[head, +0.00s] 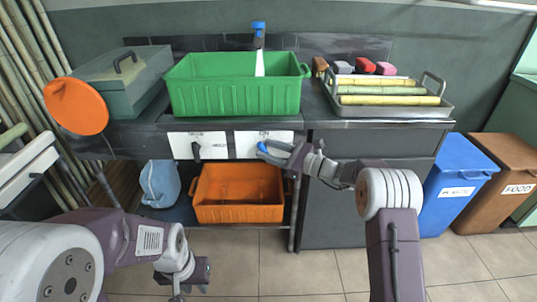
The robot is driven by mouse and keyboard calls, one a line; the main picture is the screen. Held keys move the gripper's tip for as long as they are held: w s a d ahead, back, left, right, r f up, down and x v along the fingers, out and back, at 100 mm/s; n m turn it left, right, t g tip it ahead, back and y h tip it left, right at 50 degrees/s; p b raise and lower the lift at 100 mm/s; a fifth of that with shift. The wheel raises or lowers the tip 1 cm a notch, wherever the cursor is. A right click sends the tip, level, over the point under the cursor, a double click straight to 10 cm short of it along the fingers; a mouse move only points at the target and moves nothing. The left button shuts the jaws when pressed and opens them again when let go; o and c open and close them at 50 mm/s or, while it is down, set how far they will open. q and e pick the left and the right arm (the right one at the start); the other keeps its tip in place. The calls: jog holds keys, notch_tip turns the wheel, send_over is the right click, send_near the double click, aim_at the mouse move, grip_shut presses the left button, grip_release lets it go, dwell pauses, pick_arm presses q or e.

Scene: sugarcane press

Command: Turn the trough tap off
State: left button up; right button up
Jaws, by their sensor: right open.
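A blue tap (258,30) stands behind the green crate (236,99). A white stream (260,63) shows below its spout, dropping into the crate. A white panel (244,145) on the counter front, under the crate, has lettering that looks like "ON". My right gripper (272,150) is open at this panel's right part and hides some of it. A small blue piece (262,147) shows at its fingertips; I cannot tell whether it is a handle or whether they touch it. My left gripper (202,277) hangs low over the floor, its jaw opening unclear.
A second white panel (197,146) with a dark handle is left of the first. An orange crate (238,211) and blue jug (160,184) sit on the shelf below. A metal tray (402,111) holds canes at right. Bins (459,186) stand right; the front floor is clear.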

jog(key=shift+w+a, duration=0.1)
jog(key=shift+a, duration=0.05)
grip_shut()
